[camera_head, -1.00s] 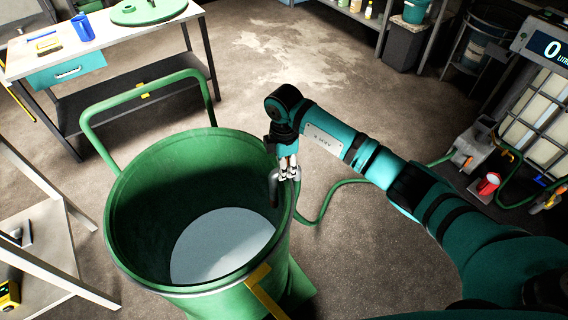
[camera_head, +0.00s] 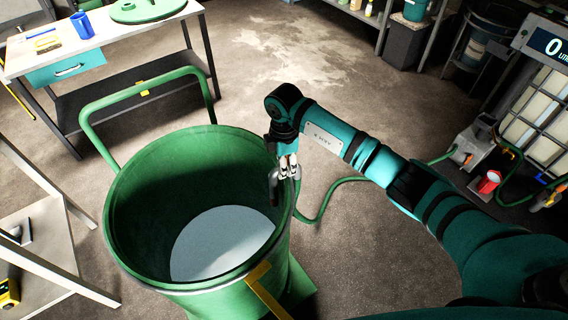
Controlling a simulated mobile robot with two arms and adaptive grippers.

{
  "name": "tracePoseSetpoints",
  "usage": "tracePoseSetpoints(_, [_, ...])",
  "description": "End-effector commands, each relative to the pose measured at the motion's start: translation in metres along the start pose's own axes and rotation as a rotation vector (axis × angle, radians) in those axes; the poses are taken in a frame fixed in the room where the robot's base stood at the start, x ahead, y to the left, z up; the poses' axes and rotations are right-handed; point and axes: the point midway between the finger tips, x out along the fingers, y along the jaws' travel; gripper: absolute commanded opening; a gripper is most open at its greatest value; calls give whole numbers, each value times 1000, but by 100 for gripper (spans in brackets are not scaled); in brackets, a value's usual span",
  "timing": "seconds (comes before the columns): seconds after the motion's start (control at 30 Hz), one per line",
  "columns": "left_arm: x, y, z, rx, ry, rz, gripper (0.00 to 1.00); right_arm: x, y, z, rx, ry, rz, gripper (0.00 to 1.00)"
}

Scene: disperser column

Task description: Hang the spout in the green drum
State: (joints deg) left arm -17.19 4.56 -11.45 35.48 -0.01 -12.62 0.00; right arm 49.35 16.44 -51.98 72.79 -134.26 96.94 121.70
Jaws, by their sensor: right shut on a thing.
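The green drum (camera_head: 127,258) stands open in front of me, with a pale round surface inside at the bottom. The spout (camera_head: 274,190) is a grey hooked pipe at the drum's right rim. One end points down on the inner side of the rim, and a green hose runs from the outer side. My right gripper (camera_head: 288,168) is shut on the spout at its bend, just above the rim. Whether the spout touches the rim, I cannot tell. My left gripper is not in view.
The green hose (camera_head: 322,207) runs along the floor to a pump unit (camera_head: 474,148) beside a caged tank at the right. A green handle frame (camera_head: 84,122) rises behind the drum. A white-topped workbench (camera_head: 110,38) stands at upper left. Open floor lies behind the drum.

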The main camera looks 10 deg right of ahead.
Motion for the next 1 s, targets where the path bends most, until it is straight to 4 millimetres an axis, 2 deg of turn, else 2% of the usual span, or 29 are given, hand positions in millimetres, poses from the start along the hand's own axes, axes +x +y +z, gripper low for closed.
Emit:
tracePoseSetpoints(0.03, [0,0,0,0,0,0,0,-1,1,0,0,1,3,27])
tracePoseSetpoints(0.23, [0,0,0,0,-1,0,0,-1,0,0,0,0,1,52])
tracePoseSetpoints(0.57, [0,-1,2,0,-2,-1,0,-3,0,0,0,0,-1,52])
tracePoseSetpoints(0.67, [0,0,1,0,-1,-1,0,-14,1,0,0,-1,2,52])
tracePoseSetpoints(1.0, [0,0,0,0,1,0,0,-86,1,0,0,0,5,52])
